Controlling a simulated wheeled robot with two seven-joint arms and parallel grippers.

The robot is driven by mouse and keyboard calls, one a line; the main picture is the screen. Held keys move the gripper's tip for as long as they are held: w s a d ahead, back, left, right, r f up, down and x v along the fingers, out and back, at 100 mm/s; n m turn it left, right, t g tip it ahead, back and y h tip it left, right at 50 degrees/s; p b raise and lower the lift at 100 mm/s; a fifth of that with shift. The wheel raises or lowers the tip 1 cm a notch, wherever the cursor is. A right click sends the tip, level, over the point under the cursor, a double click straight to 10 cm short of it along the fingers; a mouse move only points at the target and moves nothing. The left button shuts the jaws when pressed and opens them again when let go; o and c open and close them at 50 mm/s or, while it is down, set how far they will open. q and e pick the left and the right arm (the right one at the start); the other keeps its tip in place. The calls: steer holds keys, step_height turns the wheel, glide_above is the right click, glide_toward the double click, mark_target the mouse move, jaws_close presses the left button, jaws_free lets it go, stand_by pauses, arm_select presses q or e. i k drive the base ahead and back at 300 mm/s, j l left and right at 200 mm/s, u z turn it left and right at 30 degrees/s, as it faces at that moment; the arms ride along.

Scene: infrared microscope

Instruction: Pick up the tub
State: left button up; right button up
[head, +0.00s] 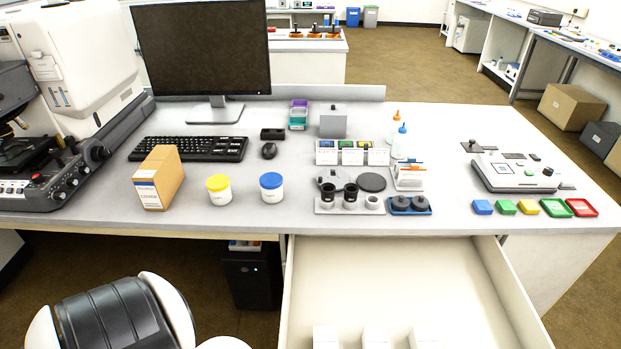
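Two white tubs stand upright on the bench near its front edge. One tub with a yellow lid (219,190) is on the left. The other tub with a blue lid (271,188) is just to its right, with a gap between them. Both lids look closed. Neither of my grippers shows in the head view, and nothing touches the tubs.
A tan carton (159,178) stands left of the tubs. A keyboard (188,149) and mouse (269,151) lie behind them. A holder with black eyepieces (350,203) is to the right. An open drawer (400,275) juts out below the bench front.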

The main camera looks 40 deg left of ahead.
mark_target(219, 185)
steer(key=u, duration=0.5)
steer(key=j+u, duration=0.15)
steer(key=u, duration=0.35)
steer(key=j+u, duration=0.1)
steer(key=u, duration=0.85)
